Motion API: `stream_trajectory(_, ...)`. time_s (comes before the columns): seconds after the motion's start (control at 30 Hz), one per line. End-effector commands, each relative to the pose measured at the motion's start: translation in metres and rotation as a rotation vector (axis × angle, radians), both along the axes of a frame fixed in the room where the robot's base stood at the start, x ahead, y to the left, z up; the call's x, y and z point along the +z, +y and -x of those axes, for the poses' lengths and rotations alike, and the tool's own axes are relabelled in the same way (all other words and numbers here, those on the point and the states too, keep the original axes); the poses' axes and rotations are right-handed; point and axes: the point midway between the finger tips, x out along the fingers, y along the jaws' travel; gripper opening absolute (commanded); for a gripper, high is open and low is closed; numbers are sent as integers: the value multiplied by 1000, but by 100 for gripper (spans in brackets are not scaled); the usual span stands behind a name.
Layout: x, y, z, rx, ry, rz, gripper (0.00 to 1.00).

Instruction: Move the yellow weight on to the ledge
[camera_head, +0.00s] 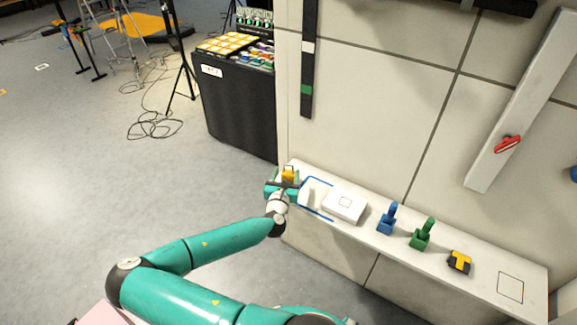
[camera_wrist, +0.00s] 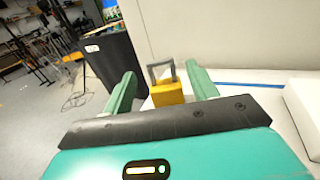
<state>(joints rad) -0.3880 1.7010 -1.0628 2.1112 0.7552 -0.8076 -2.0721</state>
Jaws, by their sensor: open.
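The yellow weight (camera_head: 289,174) is a small block with a dark grey handle, at the left end of the white ledge (camera_head: 382,243). In the wrist view the yellow weight (camera_wrist: 167,93) shows between and beyond the two green fingers, its handle upright. My gripper (camera_head: 283,187) is at that left end, beside the weight. In the wrist view my gripper (camera_wrist: 162,92) is open with nothing clearly held. Whether a finger touches the weight cannot be told. The weight's lower part is partly hidden in the head view.
The ledge carries blue tape lines (camera_head: 318,213), a white block (camera_head: 345,204), a blue object (camera_head: 387,219), a green object (camera_head: 423,234) and a black-and-yellow object (camera_head: 459,262). A square outline (camera_head: 510,288) marks its right end. A panelled wall (camera_head: 385,110) rises behind. A black bin (camera_head: 238,110) stands left.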

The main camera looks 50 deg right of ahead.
Motion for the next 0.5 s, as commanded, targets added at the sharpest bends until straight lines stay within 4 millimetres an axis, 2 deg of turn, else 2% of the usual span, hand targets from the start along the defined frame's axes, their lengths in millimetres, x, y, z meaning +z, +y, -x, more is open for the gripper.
stream_trajectory(0.03, 1, 11, 5, 2, 2, 2, 58)
stream_trajectory(0.2, 0, 37, 18, 3, 0, 1, 58)
stream_trajectory(0.3, 0, 46, 23, 2, 0, 1, 58)
stream_trajectory(0.5, 0, 51, 27, 0, 0, 1, 58)
